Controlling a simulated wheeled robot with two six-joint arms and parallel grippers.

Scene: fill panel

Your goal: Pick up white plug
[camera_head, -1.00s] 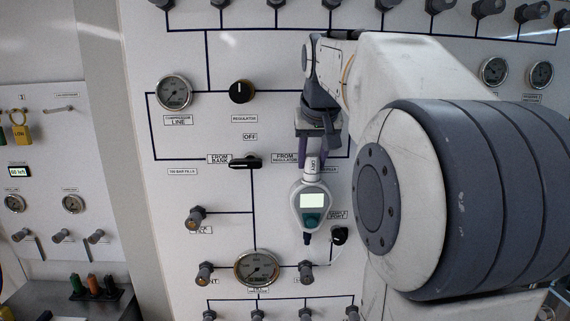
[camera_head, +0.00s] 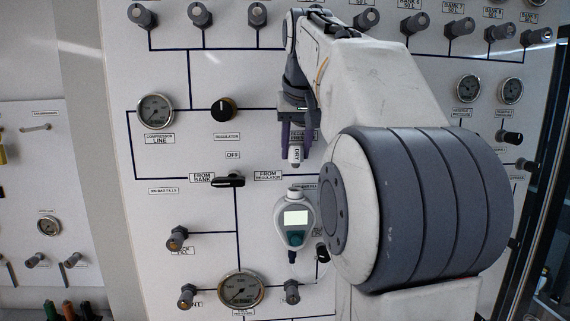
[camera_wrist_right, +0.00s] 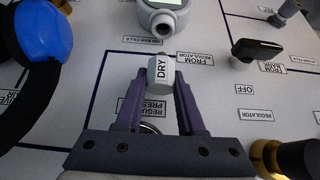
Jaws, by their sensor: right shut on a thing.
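The white plug, marked DRY, shows below my right gripper (camera_head: 297,140) in the head view. In the right wrist view, the white plug (camera_wrist_right: 160,72) sits between the two purple fingertips of my right gripper (camera_wrist_right: 158,82), which is shut on it. A grey-white handheld meter (camera_head: 295,218) with a lit screen is on the panel below the plug, with a gap between them. The meter (camera_wrist_right: 164,14) also shows at the top of the wrist view. My left gripper is not in view.
A black lever (camera_head: 228,181) and a black regulator knob (camera_head: 222,108) stand out left of the gripper. A gauge (camera_head: 241,289) and several valve knobs lie lower down. In the wrist view, a blue disc (camera_wrist_right: 46,28) and black part are at the left.

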